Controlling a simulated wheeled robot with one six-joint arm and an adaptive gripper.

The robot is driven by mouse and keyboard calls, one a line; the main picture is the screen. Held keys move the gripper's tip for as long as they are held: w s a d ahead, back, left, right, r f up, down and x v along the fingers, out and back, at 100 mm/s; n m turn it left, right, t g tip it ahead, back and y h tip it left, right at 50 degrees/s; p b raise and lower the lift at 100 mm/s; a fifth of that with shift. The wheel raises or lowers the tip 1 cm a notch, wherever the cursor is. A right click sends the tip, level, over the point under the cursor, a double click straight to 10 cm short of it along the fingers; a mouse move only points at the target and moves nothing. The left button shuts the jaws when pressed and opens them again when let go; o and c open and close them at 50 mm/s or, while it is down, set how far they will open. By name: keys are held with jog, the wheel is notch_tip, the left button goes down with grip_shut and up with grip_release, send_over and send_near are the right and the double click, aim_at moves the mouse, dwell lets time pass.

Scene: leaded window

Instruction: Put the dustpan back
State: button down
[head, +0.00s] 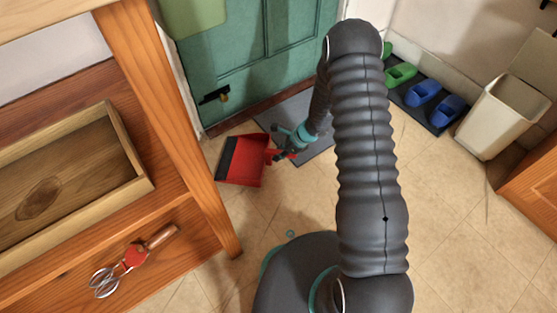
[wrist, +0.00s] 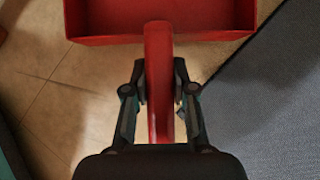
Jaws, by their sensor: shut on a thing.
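The red dustpan (head: 248,162) has a dark front lip and is over the tiled floor, left of the grey doormat. Its pan (wrist: 160,22) fills the top of the wrist view, and its red handle (wrist: 159,75) runs down between the fingers. My gripper (head: 288,148) is shut on the handle; in the wrist view the two fingers (wrist: 160,95) press on it from both sides. I cannot tell whether the pan touches the floor.
A green door (head: 265,45) stands behind the doormat (head: 310,155). Shoes (head: 423,92) and a beige bin (head: 495,115) are at right.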

jog(key=shift+f+b, duration=0.4)
jog(key=shift+f, duration=1.65)
jog(key=shift+f, duration=0.15)
jog(key=c, duration=0.9)
grip_release()
jog(key=shift+c, duration=0.2)
